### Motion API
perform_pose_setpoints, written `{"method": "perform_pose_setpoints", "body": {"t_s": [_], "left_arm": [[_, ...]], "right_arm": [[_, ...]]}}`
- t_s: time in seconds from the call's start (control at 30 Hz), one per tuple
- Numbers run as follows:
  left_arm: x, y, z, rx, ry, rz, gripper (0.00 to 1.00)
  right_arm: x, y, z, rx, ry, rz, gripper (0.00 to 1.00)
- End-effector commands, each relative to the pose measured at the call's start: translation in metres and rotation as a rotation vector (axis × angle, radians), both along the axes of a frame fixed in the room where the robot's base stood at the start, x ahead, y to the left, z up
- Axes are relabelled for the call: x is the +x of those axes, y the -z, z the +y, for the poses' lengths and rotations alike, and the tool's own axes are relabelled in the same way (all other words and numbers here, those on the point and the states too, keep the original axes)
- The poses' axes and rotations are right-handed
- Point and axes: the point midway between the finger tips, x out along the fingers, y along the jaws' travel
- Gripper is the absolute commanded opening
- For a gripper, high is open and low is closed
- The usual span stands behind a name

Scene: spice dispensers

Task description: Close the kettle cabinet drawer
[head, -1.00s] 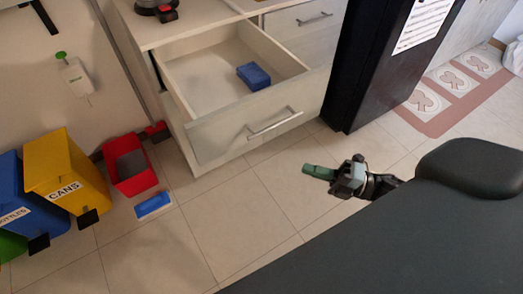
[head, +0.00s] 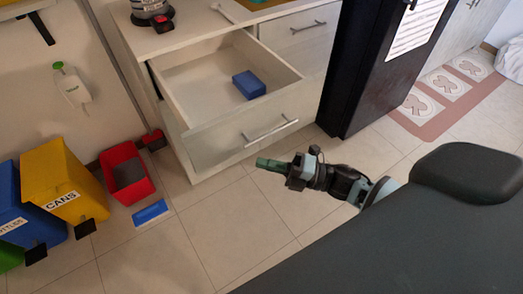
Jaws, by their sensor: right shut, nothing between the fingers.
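The kettle cabinet drawer (head: 225,132) is pulled out from the white cabinet in the head view. Its front has a silver bar handle (head: 270,133). A blue block (head: 249,84) lies inside on the drawer floor. My right gripper (head: 262,163), with green fingertips, is shut and empty. It is in front of the drawer, just below the handle in the picture, pointing left; whether it touches the drawer front I cannot tell, but a gap seems to show. My left gripper is not in view.
A closed drawer (head: 307,30) is to the right, beside a black appliance (head: 375,75). A dark grey surface (head: 400,240) fills the lower right.

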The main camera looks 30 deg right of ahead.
Motion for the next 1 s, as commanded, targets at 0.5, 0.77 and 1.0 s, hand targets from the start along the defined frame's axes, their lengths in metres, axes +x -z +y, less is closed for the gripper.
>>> {"method": "perform_pose_setpoints", "body": {"t_s": [0.5,0.77,1.0], "left_arm": [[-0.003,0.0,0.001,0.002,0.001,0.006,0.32],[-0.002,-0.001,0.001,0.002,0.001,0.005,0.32],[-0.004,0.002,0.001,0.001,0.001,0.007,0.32]], "right_arm": [[0.034,-0.006,0.0,-0.001,0.002,0.001,0.0],[0.034,-0.006,0.0,-0.001,0.002,0.001,0.0],[0.042,-0.006,0.0,0.0,0.003,0.001,0.0]]}}
